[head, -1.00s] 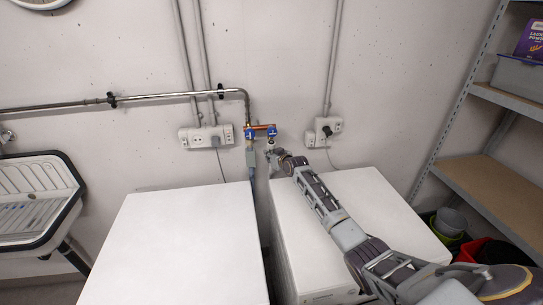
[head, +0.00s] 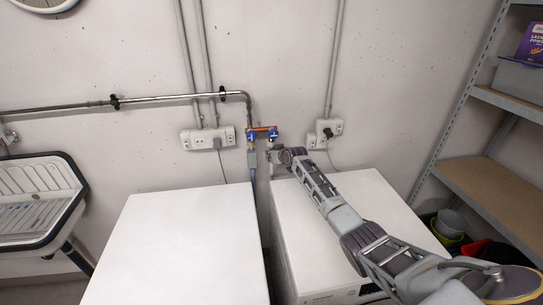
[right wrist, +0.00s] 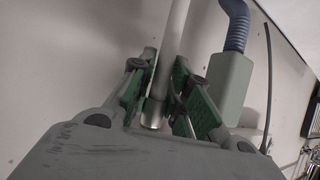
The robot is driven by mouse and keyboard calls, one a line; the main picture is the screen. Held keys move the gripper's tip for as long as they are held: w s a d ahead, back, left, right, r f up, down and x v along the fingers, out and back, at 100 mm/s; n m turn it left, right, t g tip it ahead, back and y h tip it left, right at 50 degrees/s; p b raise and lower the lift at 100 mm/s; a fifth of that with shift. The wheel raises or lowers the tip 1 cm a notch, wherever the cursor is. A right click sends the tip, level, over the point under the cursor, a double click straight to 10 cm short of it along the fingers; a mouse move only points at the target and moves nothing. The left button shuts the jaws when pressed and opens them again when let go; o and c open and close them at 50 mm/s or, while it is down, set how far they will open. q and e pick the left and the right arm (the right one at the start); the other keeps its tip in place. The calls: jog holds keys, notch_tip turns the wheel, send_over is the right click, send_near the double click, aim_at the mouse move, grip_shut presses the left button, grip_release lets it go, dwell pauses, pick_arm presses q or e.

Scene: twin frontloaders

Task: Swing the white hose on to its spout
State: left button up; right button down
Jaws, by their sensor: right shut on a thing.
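My right gripper (right wrist: 165,75) is shut on the white hose (right wrist: 177,30), which runs between its green-padded fingers. The hose's metal end (right wrist: 152,112) shows between the fingers, close to the palm side of the picture. In the head view my right gripper (head: 271,158) is at the wall behind the right white machine, just below the right blue tap (head: 272,135). The tap's spout is small there, and I cannot tell whether the hose end touches it. The white hose is mostly hidden in the head view. My left gripper is not in view.
A blue-grey hose (right wrist: 236,25) with a grey box (right wrist: 230,85) hangs close beside my right gripper, under the left blue tap (head: 251,136). Two white machines (head: 180,245) stand below with a narrow gap between. Sockets (head: 207,138) are on the wall; shelves (head: 495,190) stand at right.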

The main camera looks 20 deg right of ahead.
jog(key=c, duration=1.6)
grip_release()
jog(key=shift+r, duration=0.1)
jog(key=shift+c, duration=0.2)
jog(key=shift+o, duration=1)
jog(key=shift+w, duration=0.15)
jog(key=shift+s, duration=0.3)
jog(key=v, duration=1.1)
jog(key=shift+s, duration=0.2)
jog(key=shift+r, duration=0.1)
